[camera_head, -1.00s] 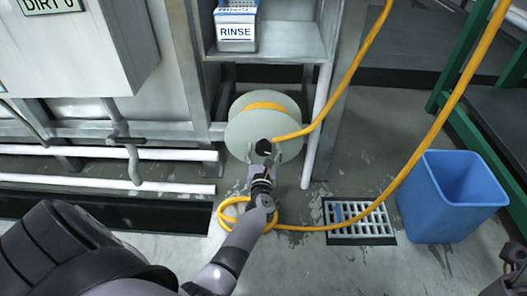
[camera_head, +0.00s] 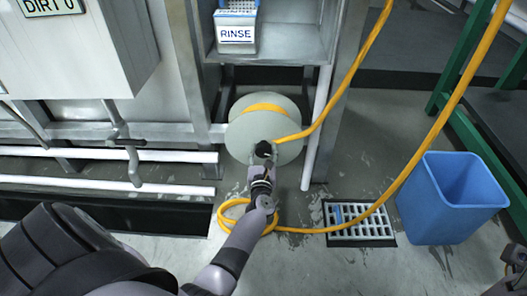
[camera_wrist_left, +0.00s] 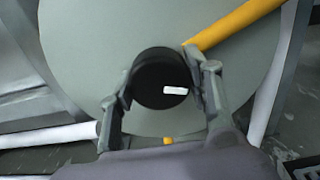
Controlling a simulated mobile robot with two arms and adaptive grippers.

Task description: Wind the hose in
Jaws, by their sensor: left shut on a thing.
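The hose reel (camera_head: 285,125) is a pale grey-green drum low under the cabinet, with yellow hose (camera_head: 266,107) wound on it. A black knob (camera_wrist_left: 160,80) sits on the reel's face. My left gripper (camera_head: 263,152) is shut on the knob, with one finger on each side of it in the left wrist view (camera_wrist_left: 160,85). The yellow hose (camera_head: 335,105) runs from the reel up to the top of the picture. Another stretch (camera_head: 430,140) comes down to the floor and ends in a loose coil beside my left arm. My right gripper (camera_head: 515,258) shows partly at the right edge; its jaws are unclear.
A blue bin (camera_head: 455,200) stands at the right beside a floor drain grate (camera_head: 362,222). White pipes (camera_head: 150,187) run along the left. A RINSE box (camera_head: 236,32) sits on the shelf above the reel. A green frame (camera_head: 480,150) stands at the far right.

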